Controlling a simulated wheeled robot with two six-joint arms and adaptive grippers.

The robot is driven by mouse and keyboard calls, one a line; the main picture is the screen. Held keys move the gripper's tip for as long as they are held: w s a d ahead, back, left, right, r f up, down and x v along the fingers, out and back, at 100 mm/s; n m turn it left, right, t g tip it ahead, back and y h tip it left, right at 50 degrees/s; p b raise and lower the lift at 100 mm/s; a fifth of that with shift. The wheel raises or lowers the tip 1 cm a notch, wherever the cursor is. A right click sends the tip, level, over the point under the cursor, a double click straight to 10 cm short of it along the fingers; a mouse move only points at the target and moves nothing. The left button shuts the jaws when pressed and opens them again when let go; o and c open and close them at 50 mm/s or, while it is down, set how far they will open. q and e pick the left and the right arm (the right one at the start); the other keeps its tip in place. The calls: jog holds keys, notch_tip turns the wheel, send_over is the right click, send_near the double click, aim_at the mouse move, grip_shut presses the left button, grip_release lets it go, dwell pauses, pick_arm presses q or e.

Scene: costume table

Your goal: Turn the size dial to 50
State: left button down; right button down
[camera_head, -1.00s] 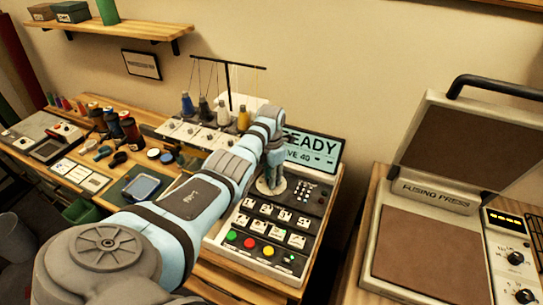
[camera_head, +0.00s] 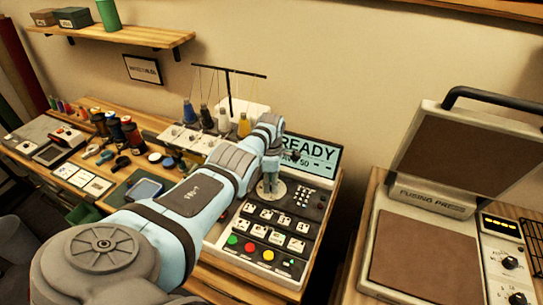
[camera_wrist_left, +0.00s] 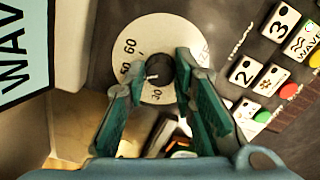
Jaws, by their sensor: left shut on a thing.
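The size dial is a dark round knob (camera_wrist_left: 160,70) on a white numbered disc (camera_wrist_left: 138,28), which also shows in the head view (camera_head: 263,194). In the left wrist view, 60 is legible on the disc; other numbers are partly covered by the fingers. My left gripper (camera_wrist_left: 160,85) points down at the dial and is shut on the knob, one green-padded finger on each side; it also shows in the head view (camera_head: 270,183). My right gripper is not in view.
The control panel has white picture keys (camera_head: 266,214) and red, green and yellow buttons (camera_head: 250,247) in front of the dial. A fusing press (camera_head: 422,258) stands open at the right. Thread cones (camera_head: 244,125) and spools stand at the back left.

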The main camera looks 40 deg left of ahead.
aim_at(271, 185)
pick_arm(q)
jog(key=shift+m, duration=0.5)
jog(key=c, duration=1.3)
grip_release()
jog(key=shift+w+r, duration=0.1)
jog(key=shift+r, duration=0.5)
notch_tip(271, 185, up, 11)
jog(key=shift+f, duration=0.1)
